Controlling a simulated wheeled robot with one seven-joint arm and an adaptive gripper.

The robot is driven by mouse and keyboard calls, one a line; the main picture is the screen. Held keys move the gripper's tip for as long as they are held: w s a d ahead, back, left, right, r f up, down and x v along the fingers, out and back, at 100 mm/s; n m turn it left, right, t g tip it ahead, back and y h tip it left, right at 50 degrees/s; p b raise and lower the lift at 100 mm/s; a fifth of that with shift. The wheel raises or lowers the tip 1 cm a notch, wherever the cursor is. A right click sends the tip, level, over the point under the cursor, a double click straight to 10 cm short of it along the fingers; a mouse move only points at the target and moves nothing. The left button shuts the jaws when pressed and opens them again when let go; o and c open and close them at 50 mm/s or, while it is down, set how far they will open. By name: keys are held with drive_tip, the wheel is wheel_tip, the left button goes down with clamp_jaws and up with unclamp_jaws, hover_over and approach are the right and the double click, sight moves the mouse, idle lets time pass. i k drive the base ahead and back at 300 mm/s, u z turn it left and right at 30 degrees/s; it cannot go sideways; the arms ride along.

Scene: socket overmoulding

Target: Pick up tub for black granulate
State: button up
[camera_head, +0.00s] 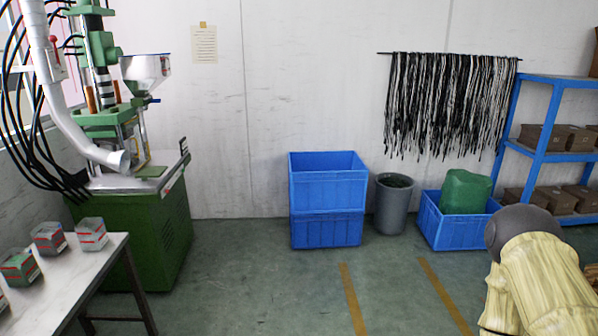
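No tub is clearly marked as the one for black granulate. A round grey tub (393,207) stands on the floor by the back wall, upright, with something dark inside its rim. Two blue crates (327,188) are stacked to the left of the grey tub. Whether black granulate is in any of them cannot be told. My gripper is not in view.
A green moulding machine (137,215) stands at left, with a table (75,275) holding several small boxes in front. A blue shelf (548,130) with cartons is at right. A beige shape with a dark rounded top (540,285) blocks the lower right. The middle floor is clear.

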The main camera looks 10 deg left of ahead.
sight(50, 240)
drive_tip(key=u, duration=0.3)
drive_tip(key=i, duration=1.6)
drive_tip(key=u, duration=1.4)
drive_tip(key=i, duration=0.85)
drive_tip(key=u, duration=1)
